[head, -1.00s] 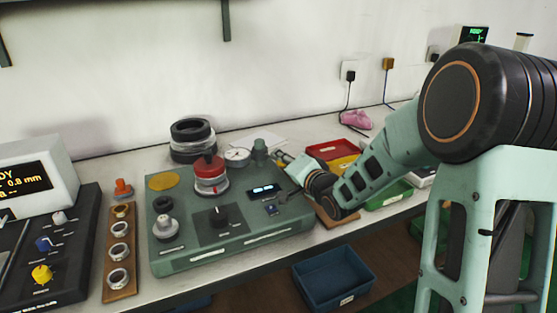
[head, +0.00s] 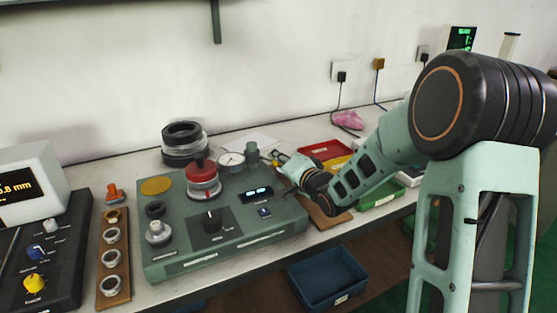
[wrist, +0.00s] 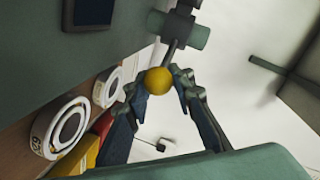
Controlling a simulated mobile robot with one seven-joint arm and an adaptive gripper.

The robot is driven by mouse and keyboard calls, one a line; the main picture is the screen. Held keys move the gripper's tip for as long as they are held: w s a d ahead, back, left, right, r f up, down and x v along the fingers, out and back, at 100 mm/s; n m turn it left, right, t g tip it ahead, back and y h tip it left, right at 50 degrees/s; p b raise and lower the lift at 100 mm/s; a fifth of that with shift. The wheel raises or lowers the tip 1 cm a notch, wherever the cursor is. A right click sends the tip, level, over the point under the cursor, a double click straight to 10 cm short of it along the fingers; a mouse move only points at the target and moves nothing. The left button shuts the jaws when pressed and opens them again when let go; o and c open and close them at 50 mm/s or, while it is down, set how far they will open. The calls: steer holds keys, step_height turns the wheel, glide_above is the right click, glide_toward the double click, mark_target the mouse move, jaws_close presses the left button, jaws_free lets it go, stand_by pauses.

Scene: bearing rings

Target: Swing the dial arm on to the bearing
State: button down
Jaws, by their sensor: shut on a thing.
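The green test fixture (head: 222,235) stands on the bench. A bearing ring (head: 203,189) with a red cap (head: 200,170) on top sits on it. The round white dial (head: 231,159) is behind and right of the bearing, beside a green post (head: 252,150); it looks apart from the bearing. My gripper (head: 275,160) is at the fixture's back right corner. In the wrist view my gripper (wrist: 158,86) is shut on a yellow ball knob (wrist: 158,78) at the end of a thin dark rod. The dial is not seen in the wrist view.
Black and silver rings (head: 184,140) are stacked behind the fixture. A wooden strip with rings (head: 112,258) lies left. Red (head: 326,149) and green (head: 382,195) trays lie right, near my arm. A blue bin (head: 328,276) is below the bench edge.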

steer(key=shift+d+f, duration=0.2)
steer(key=shift+f, duration=0.05)
steer(key=c, duration=1.9)
jaws_free()
steer(key=shift+c, duration=0.2)
steer(key=shift+a, duration=0.1)
steer(key=shift+r, duration=0.1)
steer(key=v, duration=1.2)
